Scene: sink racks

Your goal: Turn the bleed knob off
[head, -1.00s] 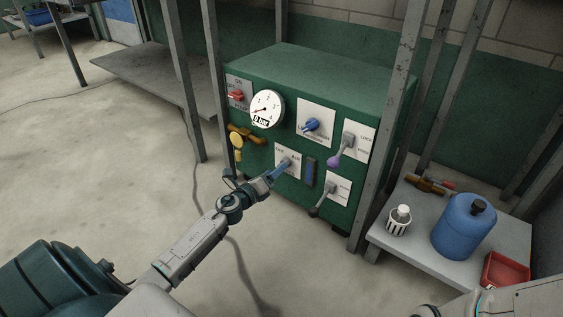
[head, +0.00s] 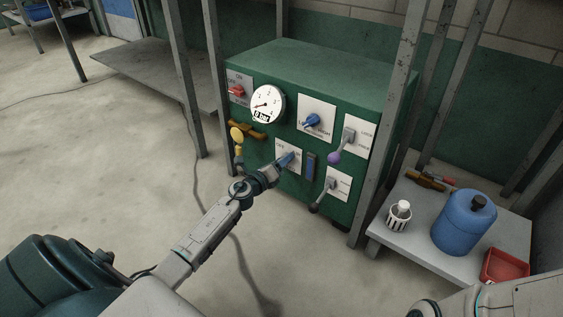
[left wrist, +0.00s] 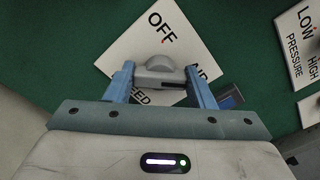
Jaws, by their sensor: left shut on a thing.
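The bleed knob (left wrist: 160,72) is a grey knob on a white plate (left wrist: 136,54) lettered OFF, AIR and, partly covered, what reads as BLEED. The plate (head: 279,149) sits low on the front of the green box (head: 310,75). My left gripper (head: 286,161) reaches the plate from the lower left and hides most of the knob in the head view. In the left wrist view, the blue fingers of my left gripper (left wrist: 161,84) stand on both sides of the knob, shut on it. A small red mark shows by the OFF lettering. My right gripper is out of view.
A round gauge (head: 267,104), a blue knob (head: 312,121), a red switch (head: 236,91), a yellow handle (head: 237,134) and a purple-ended lever (head: 334,157) surround the plate. A grey post (head: 390,125) stands at right, beside a shelf with a blue jug (head: 464,224).

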